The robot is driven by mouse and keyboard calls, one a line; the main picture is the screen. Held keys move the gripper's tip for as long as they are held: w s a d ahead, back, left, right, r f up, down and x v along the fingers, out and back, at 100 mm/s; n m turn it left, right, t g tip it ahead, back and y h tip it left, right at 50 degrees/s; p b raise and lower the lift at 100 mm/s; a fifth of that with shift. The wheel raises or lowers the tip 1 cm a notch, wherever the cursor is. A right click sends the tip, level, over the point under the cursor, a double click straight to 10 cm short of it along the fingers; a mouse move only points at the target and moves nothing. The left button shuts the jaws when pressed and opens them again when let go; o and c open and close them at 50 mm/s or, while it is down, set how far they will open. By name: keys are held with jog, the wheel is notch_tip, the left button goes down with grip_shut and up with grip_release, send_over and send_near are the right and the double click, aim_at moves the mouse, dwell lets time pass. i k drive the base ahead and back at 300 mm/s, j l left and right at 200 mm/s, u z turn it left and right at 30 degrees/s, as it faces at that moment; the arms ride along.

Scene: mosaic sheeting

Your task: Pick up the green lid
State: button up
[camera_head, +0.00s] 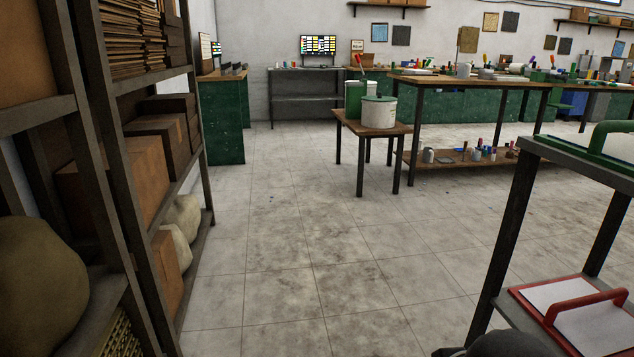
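A green piece with a raised arched handle (612,138) lies on the top of a grey metal stand at the right edge; it looks like the green lid, and the frame cuts off its right side. A similar red-framed piece with a red handle (585,306) and a pale panel lies on the stand's lower shelf. My gripper does not show. A dark rounded shape at the bottom edge, right of the middle, may be part of my arm, but I cannot tell.
The grey stand (512,233) is close on the right. A tall shelf with boxes (137,180) lines the left. A small wooden table (371,128) with tubs and a long workbench (470,82) stand farther back. The tiled floor (290,240) between is clear.

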aim_at(380, 96)
jog(key=i+u, duration=0.25)
jog(key=i, duration=1.95)
jog(key=i+z, duration=0.2)
jog(key=i, duration=0.25)
jog(key=i+j+z, duration=0.25)
jog(key=i, duration=0.2)
jog(key=i+j+z, duration=0.2)
jog(key=i, duration=0.25)
jog(key=i+j+z, duration=0.25)
jog(key=i, duration=0.15)
jog(key=i+j+z, duration=0.1)
jog(key=z, duration=0.85)
jog(key=i+j+z, duration=0.15)
jog(key=j+z, duration=0.3)
jog(key=j, duration=0.15)
jog(key=i+j+z, duration=0.1)
jog(key=j+z, duration=0.85)
jog(key=j, duration=0.25)
jog(key=k, duration=0.05)
